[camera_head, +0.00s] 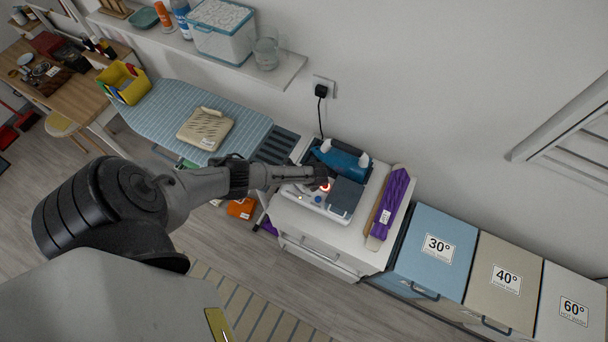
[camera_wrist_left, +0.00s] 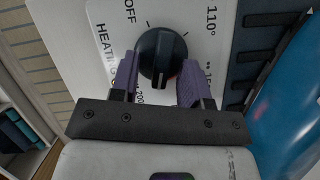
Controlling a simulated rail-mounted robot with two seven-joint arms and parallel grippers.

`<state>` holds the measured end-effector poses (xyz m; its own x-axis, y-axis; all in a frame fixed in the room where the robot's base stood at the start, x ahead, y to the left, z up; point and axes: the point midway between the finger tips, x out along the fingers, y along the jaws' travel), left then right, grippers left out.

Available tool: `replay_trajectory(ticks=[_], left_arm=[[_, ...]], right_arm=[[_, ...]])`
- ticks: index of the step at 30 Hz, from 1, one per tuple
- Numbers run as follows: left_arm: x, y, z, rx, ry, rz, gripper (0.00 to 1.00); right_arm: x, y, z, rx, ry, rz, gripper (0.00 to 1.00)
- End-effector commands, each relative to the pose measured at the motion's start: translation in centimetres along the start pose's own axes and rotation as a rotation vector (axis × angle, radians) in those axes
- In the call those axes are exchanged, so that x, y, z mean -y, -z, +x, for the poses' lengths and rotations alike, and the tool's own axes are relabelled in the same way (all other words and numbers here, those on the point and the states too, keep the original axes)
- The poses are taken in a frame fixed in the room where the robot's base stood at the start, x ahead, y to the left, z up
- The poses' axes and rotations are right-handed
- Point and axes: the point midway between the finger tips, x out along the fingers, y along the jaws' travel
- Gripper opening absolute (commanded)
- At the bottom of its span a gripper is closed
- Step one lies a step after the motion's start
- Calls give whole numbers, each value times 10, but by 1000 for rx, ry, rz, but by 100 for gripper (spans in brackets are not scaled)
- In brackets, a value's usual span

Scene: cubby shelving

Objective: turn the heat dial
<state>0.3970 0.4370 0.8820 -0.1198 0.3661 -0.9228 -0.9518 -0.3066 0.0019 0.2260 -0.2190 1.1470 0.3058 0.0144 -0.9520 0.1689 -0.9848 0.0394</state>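The heat dial (camera_wrist_left: 160,57) is a round black knob with a raised grip ridge on a light panel. Printed marks around it include OFF at upper left, 110° at upper right and 200 at lower left. My left gripper (camera_wrist_left: 158,80) has its purple-grey fingers on opposite sides of the dial, close against its rim. In the head view my left gripper (camera_head: 316,180) reaches over the steam station (camera_head: 320,208), beside a small red glow, and hides the dial. The dial's exact setting is hard to read. My right gripper is not in view.
A blue iron (camera_head: 343,160) rests on the station. A purple folded cloth (camera_head: 390,203) lies on the right of the cabinet top (camera_head: 300,218). An ironing board (camera_head: 190,105) with a folded beige garment (camera_head: 206,128) stands left. Labelled bins (camera_head: 434,250) line the right.

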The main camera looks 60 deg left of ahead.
Motion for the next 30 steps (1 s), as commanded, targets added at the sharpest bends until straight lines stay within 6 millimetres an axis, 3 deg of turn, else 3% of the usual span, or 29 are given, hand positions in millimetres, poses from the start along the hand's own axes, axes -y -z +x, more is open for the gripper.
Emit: replay_trajectory(ticks=[11, 30], left_arm=[[1, 0, -9, -3, 2, 0, 42], [0, 0, -114, -1, 2, 0, 42]], right_arm=[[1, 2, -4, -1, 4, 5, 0], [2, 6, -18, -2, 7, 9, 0]])
